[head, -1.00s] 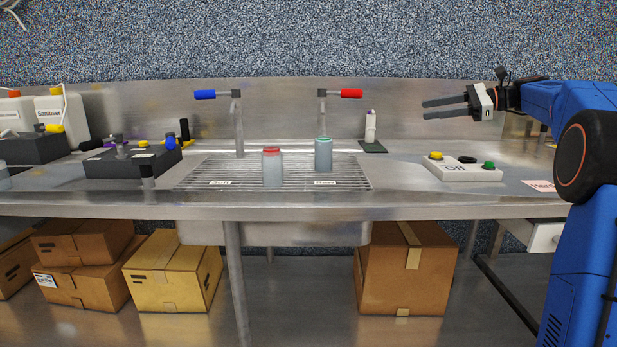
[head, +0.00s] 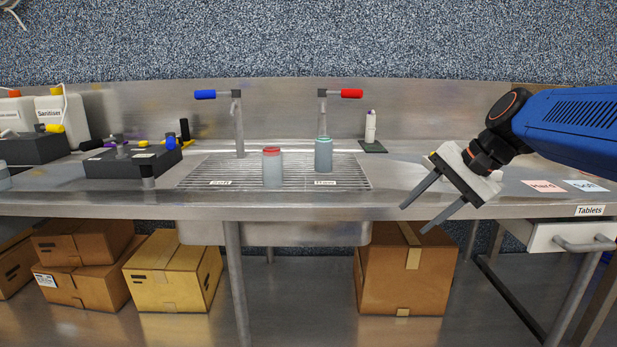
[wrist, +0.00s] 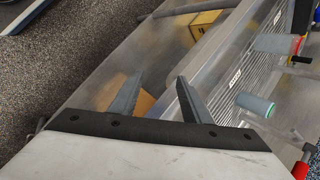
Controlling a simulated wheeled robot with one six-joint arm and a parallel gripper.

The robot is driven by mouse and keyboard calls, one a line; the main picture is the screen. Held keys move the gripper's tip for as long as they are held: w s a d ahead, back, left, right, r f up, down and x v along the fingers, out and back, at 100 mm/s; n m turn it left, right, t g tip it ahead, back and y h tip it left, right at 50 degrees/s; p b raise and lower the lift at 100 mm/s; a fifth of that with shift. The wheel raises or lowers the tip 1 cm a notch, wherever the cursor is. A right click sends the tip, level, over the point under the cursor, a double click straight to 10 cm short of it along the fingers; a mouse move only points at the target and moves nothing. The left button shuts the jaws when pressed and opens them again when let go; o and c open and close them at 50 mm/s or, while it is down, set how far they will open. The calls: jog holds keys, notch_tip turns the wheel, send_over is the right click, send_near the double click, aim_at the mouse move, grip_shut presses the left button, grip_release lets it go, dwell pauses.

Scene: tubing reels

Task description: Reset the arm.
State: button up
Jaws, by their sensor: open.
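My gripper (head: 411,217) is open and empty at the right in the head view. It points down and to the left, in front of the steel counter's front edge. In the wrist view its two fingers (wrist: 155,97) are spread, with nothing between them but the counter edge and a box below. My blue arm reaches in from the right edge of the head view.
On the sink grate (head: 225,172) stand a red-topped bottle (head: 272,170) and a teal-topped bottle (head: 323,156). Blue-handled (head: 205,94) and red-handled (head: 351,93) taps rise behind. A drawer (head: 560,237) is at right. Cardboard boxes (head: 400,275) stand below.

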jog(key=s+d+f+n+h, duration=0.2)
jog(key=s+f+n, duration=0.2)
jog(key=s+f, duration=0.5)
jog(key=s+d+f+n+t+h, duration=0.1)
jog(key=s+d+f+n+h, duration=0.2)
jog(key=s+f, duration=0.6)
jog(key=s+n, duration=0.2)
jog(key=s, duration=0.1)
jog(key=shift+f+h, duration=0.2)
jog(key=shift+h, duration=0.1)
dwell(0.6)
